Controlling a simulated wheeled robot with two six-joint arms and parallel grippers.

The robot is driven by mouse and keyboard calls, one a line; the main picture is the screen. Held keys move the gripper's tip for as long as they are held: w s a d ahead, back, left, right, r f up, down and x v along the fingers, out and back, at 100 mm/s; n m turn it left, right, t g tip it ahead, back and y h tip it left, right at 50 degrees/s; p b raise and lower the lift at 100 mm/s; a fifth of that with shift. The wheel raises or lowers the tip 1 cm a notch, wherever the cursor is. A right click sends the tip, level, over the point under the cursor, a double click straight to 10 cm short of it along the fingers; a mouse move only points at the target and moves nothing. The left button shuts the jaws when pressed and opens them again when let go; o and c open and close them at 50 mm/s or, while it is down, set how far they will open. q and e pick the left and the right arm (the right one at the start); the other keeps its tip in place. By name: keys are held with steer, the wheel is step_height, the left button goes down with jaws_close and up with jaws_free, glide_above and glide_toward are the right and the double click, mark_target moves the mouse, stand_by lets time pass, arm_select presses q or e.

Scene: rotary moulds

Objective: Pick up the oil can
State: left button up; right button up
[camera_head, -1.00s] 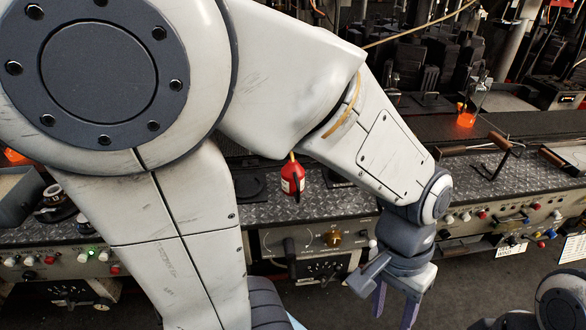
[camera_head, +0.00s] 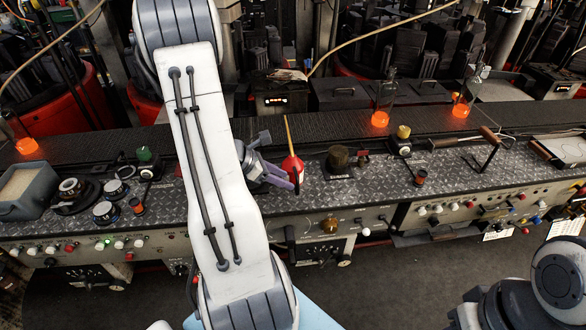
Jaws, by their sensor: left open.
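The oil can (camera_head: 291,166) is red with a thin yellow spout pointing up. It stands upright on the metal tread-plate bench. My left gripper (camera_head: 287,181) is open at the can's lower left side. Its purple fingers reach toward the can and overlap its lower part in the view. I cannot tell whether they touch it. My left forearm hides the bench to the left of the can. Part of my right arm shows at the bottom right; its gripper is not in view.
A dark round pot (camera_head: 339,158) stands just right of the can. Tools with wooden handles (camera_head: 457,142) lie farther right. A grey tray (camera_head: 27,192) and several dials are at left. Knobs line the bench front.

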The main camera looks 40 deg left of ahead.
mark_target(304, 196)
arm_select(q)
steer(key=p+x, duration=0.1)
steer(key=x, duration=0.9)
steer(key=shift+s+a+f, duration=0.1)
steer(key=shift+a, duration=0.05)
jaws_close()
